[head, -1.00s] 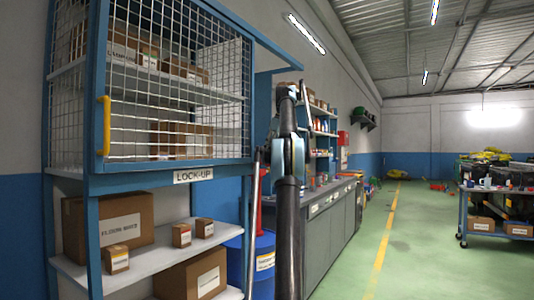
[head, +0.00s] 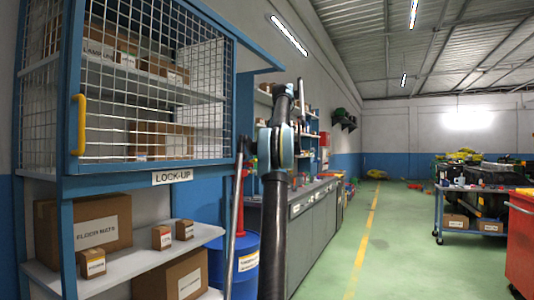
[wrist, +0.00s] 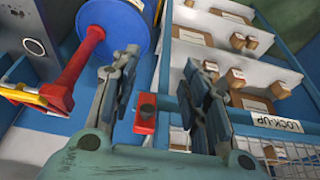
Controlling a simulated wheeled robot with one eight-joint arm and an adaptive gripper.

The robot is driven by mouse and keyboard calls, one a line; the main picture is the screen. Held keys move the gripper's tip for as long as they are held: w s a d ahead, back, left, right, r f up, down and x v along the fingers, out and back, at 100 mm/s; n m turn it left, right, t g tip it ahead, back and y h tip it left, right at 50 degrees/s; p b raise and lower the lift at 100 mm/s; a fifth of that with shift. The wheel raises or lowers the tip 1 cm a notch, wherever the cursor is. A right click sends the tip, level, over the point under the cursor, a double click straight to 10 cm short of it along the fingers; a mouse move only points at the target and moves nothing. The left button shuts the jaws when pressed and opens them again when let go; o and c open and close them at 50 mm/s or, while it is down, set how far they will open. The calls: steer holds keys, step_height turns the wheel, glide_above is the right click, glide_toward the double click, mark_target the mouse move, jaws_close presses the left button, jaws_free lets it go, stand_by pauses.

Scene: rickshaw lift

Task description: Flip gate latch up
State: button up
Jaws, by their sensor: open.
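My gripper (wrist: 162,68) shows in the wrist view with its two fingers spread apart and nothing held between them. A small red piece with a dark round spot (wrist: 145,113) shows between the fingers, beside a blue post; it may be the latch, but I cannot tell for sure. I cannot tell whether a finger touches it. In the head view the wire-mesh lock-up cage (head: 150,95) stands at left with a yellow handle (head: 78,125) on its mesh front. My arm rises to the right of the cage and my fingertips cannot be made out there.
A LOCK-UP sign (head: 172,177) hangs below the cage, above a shelf (head: 115,274) with cartons. A blue barrel (head: 246,262) stands beside it and shows in the wrist view with a red cone (wrist: 72,70). A grey workbench (head: 312,215) runs behind.

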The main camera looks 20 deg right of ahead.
steer(key=c, duration=0.4)
steer(key=shift+m, duration=0.5)
jaws_close()
steer(key=m+t+y, duration=0.5)
steer(key=m+t, duration=0.1)
steer(key=m, duration=2.9)
glide_toward(241, 161)
steer(key=shift+w+a+f, duration=0.15)
steer(key=shift+f, duration=0.65)
steer(key=shift+w+a+f, duration=0.15)
steer(key=shift+f, duration=0.65)
